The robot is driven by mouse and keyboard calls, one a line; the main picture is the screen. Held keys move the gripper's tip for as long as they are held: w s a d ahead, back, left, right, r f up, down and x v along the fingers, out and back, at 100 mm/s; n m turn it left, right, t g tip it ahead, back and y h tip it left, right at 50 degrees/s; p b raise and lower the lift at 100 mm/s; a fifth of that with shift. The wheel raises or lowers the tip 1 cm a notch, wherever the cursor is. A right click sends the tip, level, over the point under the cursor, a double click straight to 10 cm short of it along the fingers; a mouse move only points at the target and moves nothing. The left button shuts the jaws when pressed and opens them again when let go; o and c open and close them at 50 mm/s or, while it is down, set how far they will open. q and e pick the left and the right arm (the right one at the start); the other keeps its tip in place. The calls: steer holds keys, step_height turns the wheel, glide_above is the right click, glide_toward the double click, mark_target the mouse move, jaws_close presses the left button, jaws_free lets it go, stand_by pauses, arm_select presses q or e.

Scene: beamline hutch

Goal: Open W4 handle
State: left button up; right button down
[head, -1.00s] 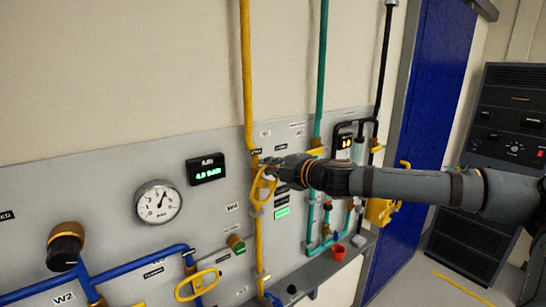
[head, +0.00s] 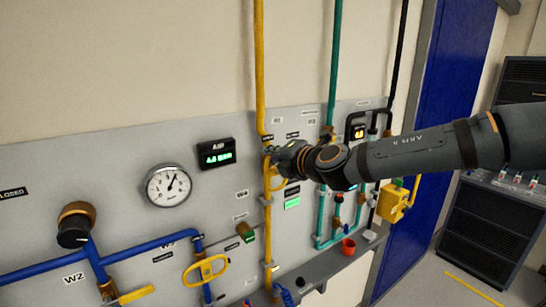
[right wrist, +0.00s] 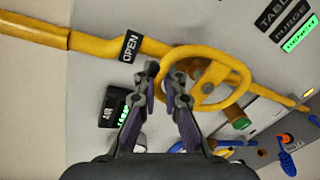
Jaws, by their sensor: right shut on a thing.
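A yellow oval handle with spokes (right wrist: 240,80) sits on the yellow vertical pipe on the grey wall panel. In the head view the same handle (head: 267,182) is partly hidden behind my gripper. My right gripper (head: 273,156) is at the handle's upper part. In the right wrist view its fingers (right wrist: 168,70) are shut on the handle's rim. I cannot read a W4 label for certain; the small tag left of the pipe (head: 242,194) is too blurred. My left gripper is not in view.
Another yellow handle (head: 193,275) is on the blue pipe at the lower left. A round gauge (head: 168,186) and a green-digit display (head: 217,154) are left of the yellow pipe. Teal pipes (head: 334,70) run close on the right.

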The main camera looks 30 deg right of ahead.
steer(key=shift+s+a+f, duration=0.1)
steer(key=shift+a+f, duration=0.1)
steer(key=shift+f, duration=0.2)
steer(key=c, duration=1.5)
jaws_free()
steer(key=shift+r, duration=0.1)
steer(key=shift+o, duration=0.3)
steer(key=shift+s+a+r, duration=0.1)
steer(key=shift+a+r, duration=0.05)
steer(key=shift+r, duration=0.1)
